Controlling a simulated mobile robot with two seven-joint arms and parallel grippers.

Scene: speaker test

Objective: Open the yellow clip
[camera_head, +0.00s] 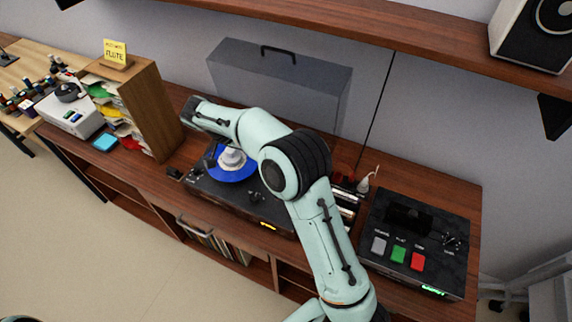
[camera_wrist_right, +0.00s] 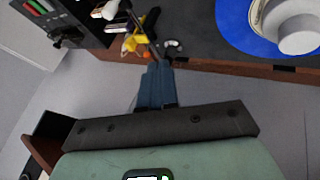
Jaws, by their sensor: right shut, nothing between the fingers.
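The yellow clip (camera_wrist_right: 131,42) shows in the right wrist view near the top, among small dark and white parts beside a dark deck. It is small there, and I cannot tell how its jaws stand. I do not make it out in the head view, where my right arm covers much of the deck. My right gripper (camera_wrist_right: 156,68) is shut and empty. In the wrist view its blue-grey fingertips appear just below and right of the clip. I cannot tell the exact gap. My left gripper is not in view.
A blue disc with a white centre (camera_head: 232,166) lies on the dark deck. A dark console (camera_head: 415,222) with grey, green and red buttons stands to its right. A brown upright divider (camera_head: 152,108) and papers stand left.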

